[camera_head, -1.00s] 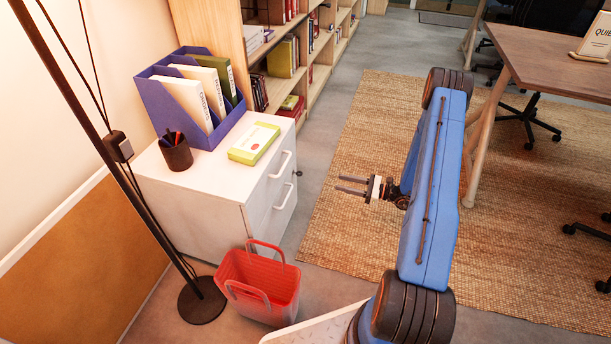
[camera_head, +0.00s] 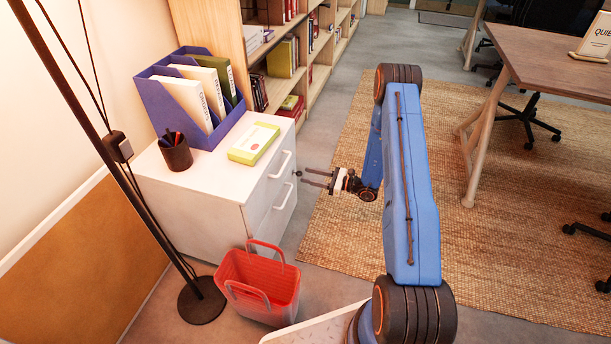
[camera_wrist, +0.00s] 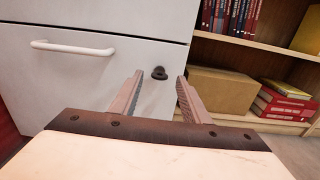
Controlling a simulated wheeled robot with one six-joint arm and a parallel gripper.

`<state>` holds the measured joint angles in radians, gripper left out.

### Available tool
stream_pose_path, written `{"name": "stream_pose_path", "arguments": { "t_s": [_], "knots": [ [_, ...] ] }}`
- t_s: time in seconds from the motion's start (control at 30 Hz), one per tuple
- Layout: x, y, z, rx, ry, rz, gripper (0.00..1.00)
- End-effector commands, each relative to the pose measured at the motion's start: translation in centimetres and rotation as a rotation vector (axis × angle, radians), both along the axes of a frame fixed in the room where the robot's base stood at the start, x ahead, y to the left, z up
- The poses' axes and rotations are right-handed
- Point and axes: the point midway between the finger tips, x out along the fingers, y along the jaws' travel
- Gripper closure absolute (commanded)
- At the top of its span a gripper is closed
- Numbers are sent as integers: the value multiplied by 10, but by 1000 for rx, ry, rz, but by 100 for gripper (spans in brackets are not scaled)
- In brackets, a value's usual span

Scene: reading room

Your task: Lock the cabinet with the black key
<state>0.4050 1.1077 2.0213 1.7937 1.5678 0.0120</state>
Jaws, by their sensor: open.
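The white cabinet (camera_head: 200,212) stands at the left with two drawer handles on its front. The wrist view shows the pale cabinet front (camera_wrist: 85,80) with one white handle. The black key (camera_wrist: 159,73) sits at the right side of the drawer front, apparently in the lock; its bow faces me. In the head view it is a small dark spot (camera_head: 299,173) at the cabinet's edge. My gripper (camera_head: 304,177) is open and empty, level and pointing at the cabinet front. In the wrist view the key appears between the fingertips, beyond them; the exact gap is unclear.
A red basket (camera_head: 262,287) stands on the floor before the cabinet, beside a lamp pole (camera_head: 100,140). On the cabinet are a blue file holder (camera_head: 180,103), a pen cup (camera_head: 176,153) and a green-and-white box (camera_head: 254,143). Shelves (camera_head: 318,67) stand behind; a table (camera_head: 560,60) is right.

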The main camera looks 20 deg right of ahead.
Motion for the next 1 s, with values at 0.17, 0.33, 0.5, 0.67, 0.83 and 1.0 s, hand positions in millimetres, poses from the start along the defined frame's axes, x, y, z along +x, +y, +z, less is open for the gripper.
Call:
{"name": "stream_pose_path", "arguments": {
  "t_s": [0.17,0.33,0.5,0.67,0.83,1.0],
  "knots": [
    [10,14,0,-1,-1,1,58],
    [13,18,0,0,0,0,58],
    [13,18,0,0,0,-1,58],
    [13,18,0,0,0,0,84],
    [13,18,0,0,0,0,99],
    [13,18,0,-9,-13,0,99]
  ]
}}
